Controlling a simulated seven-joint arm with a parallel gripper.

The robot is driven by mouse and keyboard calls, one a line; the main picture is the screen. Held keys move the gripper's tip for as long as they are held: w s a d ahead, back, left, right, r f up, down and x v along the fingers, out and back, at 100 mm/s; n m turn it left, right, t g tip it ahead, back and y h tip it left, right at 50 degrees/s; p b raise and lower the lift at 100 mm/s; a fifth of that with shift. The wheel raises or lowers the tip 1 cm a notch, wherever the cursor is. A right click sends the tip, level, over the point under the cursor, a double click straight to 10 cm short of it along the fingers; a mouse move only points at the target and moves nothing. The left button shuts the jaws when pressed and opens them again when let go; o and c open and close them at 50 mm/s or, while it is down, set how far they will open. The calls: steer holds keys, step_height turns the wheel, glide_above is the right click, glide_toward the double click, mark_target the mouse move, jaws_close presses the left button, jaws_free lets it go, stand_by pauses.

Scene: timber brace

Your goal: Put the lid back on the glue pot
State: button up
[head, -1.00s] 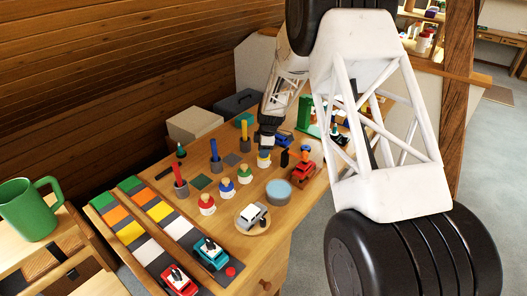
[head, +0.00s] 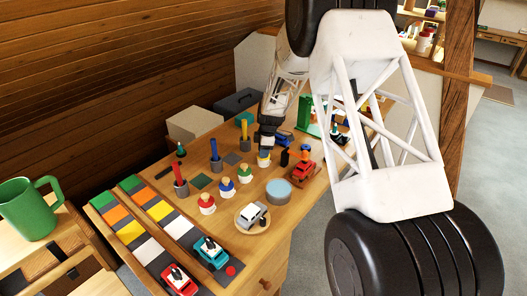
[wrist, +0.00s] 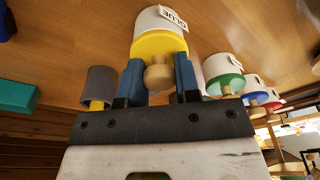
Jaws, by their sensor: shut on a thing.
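The white glue pot (wrist: 150,19) stands on the bench with its GLUE label showing in the wrist view. Its yellow lid (wrist: 160,44) with a wooden knob (wrist: 158,74) is at the pot's mouth. I see no clear gap between them, but cannot tell whether the lid is fully seated. My gripper (wrist: 158,80) is shut on the lid, its blue fingers either side of the knob. In the head view my gripper (head: 266,146) is at the yellow-lidded pot (head: 263,161) and hides its upper part.
Similar pots with blue (head: 244,174), green (head: 227,188) and red (head: 207,203) lids stand in a row nearby. A grey cup (wrist: 100,85) is close to one finger.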

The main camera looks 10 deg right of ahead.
steer(key=o, duration=1.4)
steer(key=shift+o, duration=0.2)
steer(key=shift+r, duration=0.15)
steer(key=shift+r, duration=3.35)
jaws_close()
